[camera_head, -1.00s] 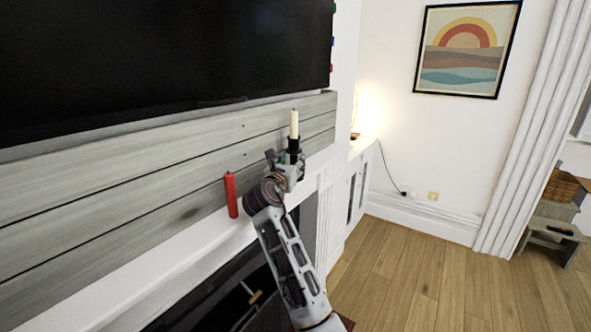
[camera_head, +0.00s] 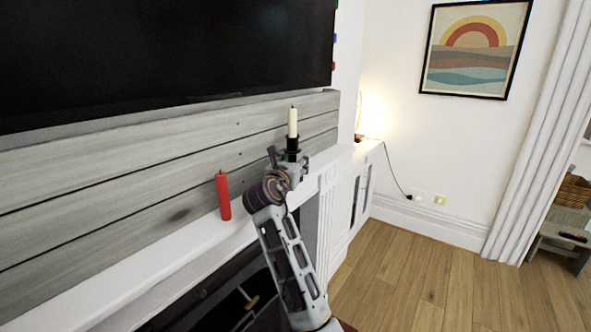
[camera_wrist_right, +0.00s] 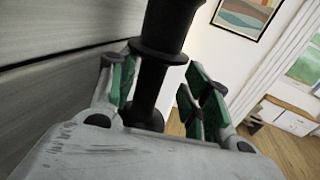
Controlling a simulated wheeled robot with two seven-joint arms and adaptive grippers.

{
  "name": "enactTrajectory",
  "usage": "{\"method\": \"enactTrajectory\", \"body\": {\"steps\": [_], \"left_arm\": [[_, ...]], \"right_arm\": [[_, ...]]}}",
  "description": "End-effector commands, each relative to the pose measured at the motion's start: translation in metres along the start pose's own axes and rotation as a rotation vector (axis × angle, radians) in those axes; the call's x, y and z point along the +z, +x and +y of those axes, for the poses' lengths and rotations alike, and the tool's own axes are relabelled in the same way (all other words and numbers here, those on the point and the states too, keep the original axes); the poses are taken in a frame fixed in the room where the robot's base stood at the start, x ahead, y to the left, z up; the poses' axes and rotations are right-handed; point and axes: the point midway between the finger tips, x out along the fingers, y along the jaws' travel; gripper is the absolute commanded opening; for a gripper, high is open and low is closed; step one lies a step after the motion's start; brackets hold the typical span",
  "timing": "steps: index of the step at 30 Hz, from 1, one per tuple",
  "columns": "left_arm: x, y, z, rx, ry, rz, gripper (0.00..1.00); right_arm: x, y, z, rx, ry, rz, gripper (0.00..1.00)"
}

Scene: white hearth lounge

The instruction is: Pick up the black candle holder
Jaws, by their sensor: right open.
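The black candle holder (camera_head: 293,145) stands on the white mantel with a cream candle (camera_head: 293,122) upright in it. In the right wrist view the holder (camera_wrist_right: 153,78) shows close up, its narrow stem between my fingers. My right gripper (camera_head: 286,161) is at the holder's lower part and hides its base in the head view. In the right wrist view my gripper (camera_wrist_right: 160,84) is open, with one green-padded finger on each side of the stem. A gap shows on the right; contact on the left cannot be told. My left gripper is not in view.
A red candle (camera_head: 223,197) stands on the mantel (camera_head: 190,245) left of my right arm. Grey wood panelling (camera_head: 130,165) and a black screen (camera_head: 160,55) rise behind the mantel. A lit lamp (camera_head: 359,115) is beyond, and open wooden floor (camera_head: 410,265) lies to the right.

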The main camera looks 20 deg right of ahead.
Motion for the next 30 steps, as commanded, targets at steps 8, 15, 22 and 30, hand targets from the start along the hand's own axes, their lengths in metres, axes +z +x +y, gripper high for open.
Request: {"method": "enactTrajectory", "body": {"steps": [8, 15, 22, 30], "left_arm": [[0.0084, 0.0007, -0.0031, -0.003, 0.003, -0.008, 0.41], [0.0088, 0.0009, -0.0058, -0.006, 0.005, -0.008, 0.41], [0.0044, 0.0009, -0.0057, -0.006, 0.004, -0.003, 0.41], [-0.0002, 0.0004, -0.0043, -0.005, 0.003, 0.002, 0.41]], "right_arm": [[-0.0004, 0.0001, 0.0000, 0.000, 0.000, 0.000, 0.40], [-0.0003, 0.0002, -0.0002, 0.000, 0.000, 0.000, 0.09], [0.0015, -0.0001, -0.0003, 0.000, 0.001, -0.003, 0.00], [0.0027, -0.0001, -0.0001, 0.000, 0.001, -0.003, 0.00]]}}
